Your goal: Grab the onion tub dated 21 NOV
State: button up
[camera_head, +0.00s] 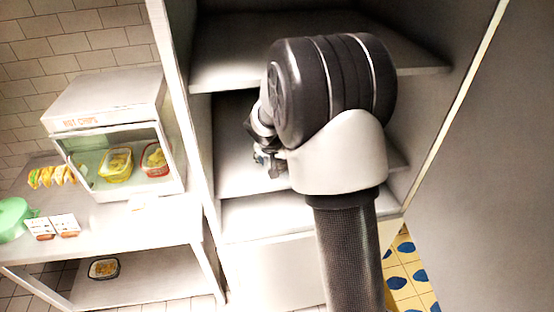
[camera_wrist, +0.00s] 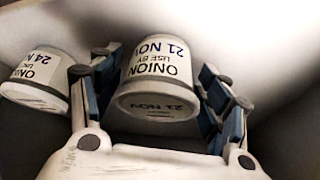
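The onion tub dated 21 NOV (camera_wrist: 155,80) is white with dark lettering and shows upside down in the wrist view. Its date is on its side and lid. My gripper (camera_wrist: 160,62) has one finger on each side of this tub. The fingers are spread, and a narrow gap seems to show at the right finger; contact at the left is unclear. A second onion tub, marked 24 NOV (camera_wrist: 38,75), is to the left, outside the left finger. In the head view my gripper (camera_head: 268,158) is inside the cabinet, partly hidden by my arm; no tub can be made out there.
The open cabinet has several shelves (camera_head: 240,205), with side walls close around my arm. At left, a counter (camera_head: 130,235) holds a hot chips warmer (camera_head: 105,105) with two tubs, tacos (camera_head: 52,177), cards and a green bowl (camera_head: 12,220). Another tub (camera_head: 103,268) sits below.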

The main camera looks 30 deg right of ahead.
jog(key=c, duration=0.9)
